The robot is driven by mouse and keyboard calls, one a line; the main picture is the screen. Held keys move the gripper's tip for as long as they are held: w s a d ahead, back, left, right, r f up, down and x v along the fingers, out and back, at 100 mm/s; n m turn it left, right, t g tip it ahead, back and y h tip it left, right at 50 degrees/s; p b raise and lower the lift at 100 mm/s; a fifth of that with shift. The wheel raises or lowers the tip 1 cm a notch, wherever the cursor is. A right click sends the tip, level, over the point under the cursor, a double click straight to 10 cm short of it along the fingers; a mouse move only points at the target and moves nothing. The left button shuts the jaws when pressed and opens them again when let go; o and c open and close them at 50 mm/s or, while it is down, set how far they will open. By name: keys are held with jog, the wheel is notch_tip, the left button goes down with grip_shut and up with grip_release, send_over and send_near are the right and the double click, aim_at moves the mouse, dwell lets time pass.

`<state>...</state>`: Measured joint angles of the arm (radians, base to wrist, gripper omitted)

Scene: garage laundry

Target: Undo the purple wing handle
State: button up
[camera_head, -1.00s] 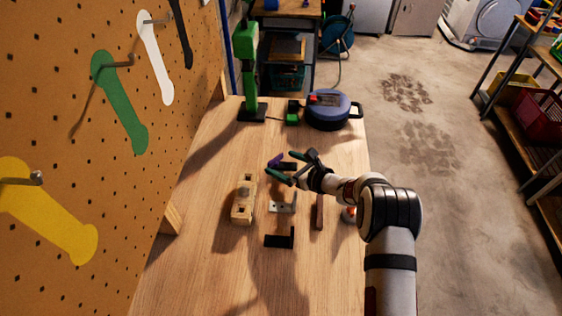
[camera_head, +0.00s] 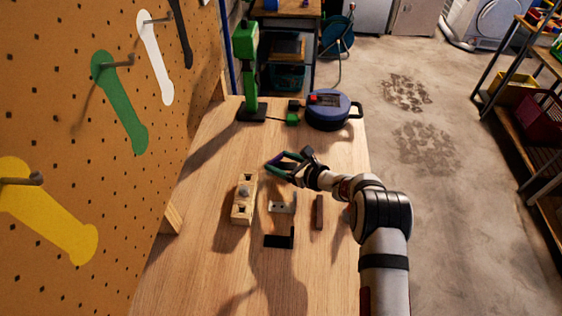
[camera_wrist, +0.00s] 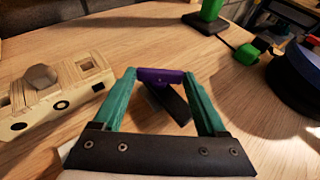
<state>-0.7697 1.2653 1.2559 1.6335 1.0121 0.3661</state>
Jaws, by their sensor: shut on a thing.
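The purple wing handle (camera_wrist: 158,76) sits between the green fingertips of my gripper (camera_wrist: 160,82) in the wrist view, with one finger against each end. A dark bar (camera_wrist: 172,103) shows just below and behind it, slanting down between the fingers. How the handle joins the dark bar is not clear. In the head view the gripper (camera_head: 277,164) is low over the middle of the bench, and only a little purple of the handle (camera_head: 274,161) shows there. The fingers hide the rest.
A light wooden block (camera_head: 241,210) with a grey hex knob stands left of the gripper. A grey bracket (camera_head: 283,208), black bracket (camera_head: 279,241) and brown bar (camera_head: 318,212) lie nearer. A green stand (camera_head: 247,60) and blue round case (camera_head: 328,112) stand behind. A pegboard (camera_head: 60,120) rises at left.

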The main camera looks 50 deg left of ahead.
jog(key=g, duration=0.1)
jog(key=n+g, duration=0.1)
jog(key=n, duration=0.1)
jog(key=shift+w+a+r+g+h, duration=0.1)
jog(key=shift+w+a+g+h, duration=0.05)
jog(key=shift+w+g+h, duration=0.2)
jog(key=shift+s+n+g, duration=0.1)
jog(key=shift+n+g, duration=0.25)
jog(key=shift+n, duration=0.15)
jog(key=o, duration=1.3)
jog(key=v, duration=1.6)
